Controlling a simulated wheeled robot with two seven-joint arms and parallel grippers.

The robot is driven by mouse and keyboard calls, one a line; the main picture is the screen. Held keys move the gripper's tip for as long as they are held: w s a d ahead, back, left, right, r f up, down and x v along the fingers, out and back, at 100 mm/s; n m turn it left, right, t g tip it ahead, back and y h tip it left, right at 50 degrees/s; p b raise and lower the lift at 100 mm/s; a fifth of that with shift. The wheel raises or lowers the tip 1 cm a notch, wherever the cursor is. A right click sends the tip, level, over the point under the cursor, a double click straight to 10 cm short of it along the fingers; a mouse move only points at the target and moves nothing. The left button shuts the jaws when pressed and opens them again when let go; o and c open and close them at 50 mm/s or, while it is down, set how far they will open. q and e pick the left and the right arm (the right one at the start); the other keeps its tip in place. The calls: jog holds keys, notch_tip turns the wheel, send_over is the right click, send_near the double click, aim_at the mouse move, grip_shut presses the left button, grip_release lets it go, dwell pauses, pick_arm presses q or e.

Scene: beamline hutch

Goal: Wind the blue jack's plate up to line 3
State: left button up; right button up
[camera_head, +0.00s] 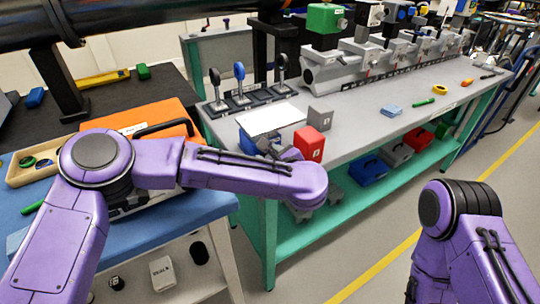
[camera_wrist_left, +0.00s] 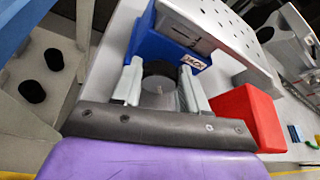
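The blue jack (camera_wrist_left: 181,40) stands on the grey bench near its front left corner, with a "JACK" label on its side. Its pale, flat top plate (camera_head: 271,118) shows dark holes in the left wrist view (camera_wrist_left: 215,25). A dark round knob (camera_wrist_left: 159,72) sticks out of the jack's side facing me. My left gripper (camera_wrist_left: 161,84) has one finger on each side of this knob; whether the fingers press on it I cannot tell. In the head view my left arm hides the knob and fingers. No numbered height line is readable. My right gripper is out of view.
A red block (camera_head: 309,144) stands close right of the jack, with a grey block (camera_head: 320,112) behind it. Three upright stands, one with a blue top (camera_head: 239,72), are behind the jack. An orange case (camera_head: 155,122) lies on the left table.

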pick_arm(q)
jog(key=c, duration=0.5)
jog(key=shift+o, duration=0.2)
jog(key=shift+w+d+r+m+g+y+p, duration=0.1)
jog(key=shift+m+g+y+p, duration=0.15)
jog(key=shift+m+y+p, duration=0.25)
jog(key=shift+d+r+m+g+y+p, duration=0.1)
jog(key=shift+m+g+y+p, duration=0.15)
jog(key=shift+m, duration=0.45)
jog(key=shift+w+d+f+m+g+y+p, duration=0.1)
jog(key=shift+m+g+y+p, duration=0.2)
jog(key=shift+m, duration=0.25)
jog(key=shift+f+m+g+y+p, duration=0.1)
jog(key=shift+m+g+y+p, duration=0.1)
jog(key=shift+m+y, duration=0.25)
jog(key=o, duration=1.1)
jog(key=shift+c, duration=0.2)
